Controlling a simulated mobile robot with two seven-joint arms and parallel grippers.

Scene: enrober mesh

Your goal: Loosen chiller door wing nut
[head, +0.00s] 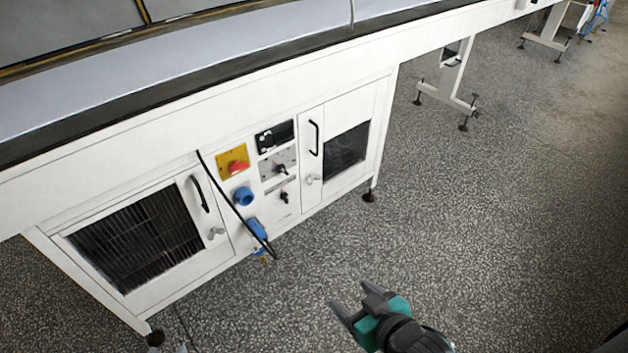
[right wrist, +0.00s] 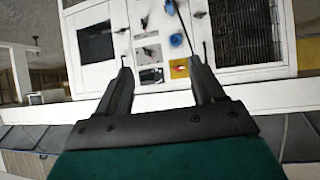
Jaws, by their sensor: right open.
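A white cabinet under the conveyor has two doors. The left door (head: 82,238) has a wide dark grille, a black handle and a grey wing nut (head: 215,233) low on its right side. The right door (head: 367,112) has a smaller dark grille, a black handle and a grey wing nut (head: 311,180) low on its left side. I cannot tell which is the chiller door. My right gripper (head: 352,300) is open and empty, apart from the cabinet, over the floor in front of it. The right wrist view shows the cabinet upside down beyond the open fingers (right wrist: 160,70). My left gripper is out of view.
Between the doors are a red knob (head: 239,167) on a yellow plate, a blue socket (head: 243,196), and black switches.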

